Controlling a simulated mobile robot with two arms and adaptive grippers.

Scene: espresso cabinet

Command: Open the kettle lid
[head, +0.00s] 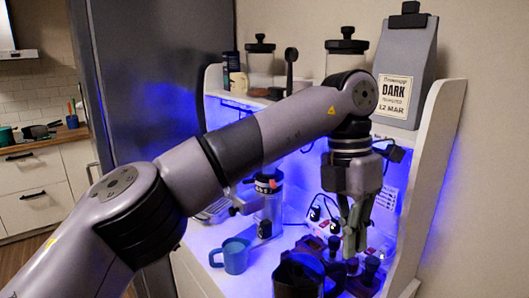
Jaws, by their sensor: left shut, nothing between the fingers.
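A dark kettle (299,276) stands at the front of the lit cabinet surface, cut off by the bottom edge of the head view. Its top shows dark, and I cannot tell clearly how its lid sits. My left gripper (352,252) points down, shut and empty, to the right of the kettle. It appears close to the kettle, but I cannot tell whether they touch. My right gripper is out of view.
A blue mug (231,256) stands left of the kettle. A cylindrical grinder-like device (268,200) is behind it. Dark-handled tools (371,268) are below my left gripper. The upper shelf holds jars (260,62) and a grey coffee bag (404,65). The cabinet's white side wall (432,170) bounds the right.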

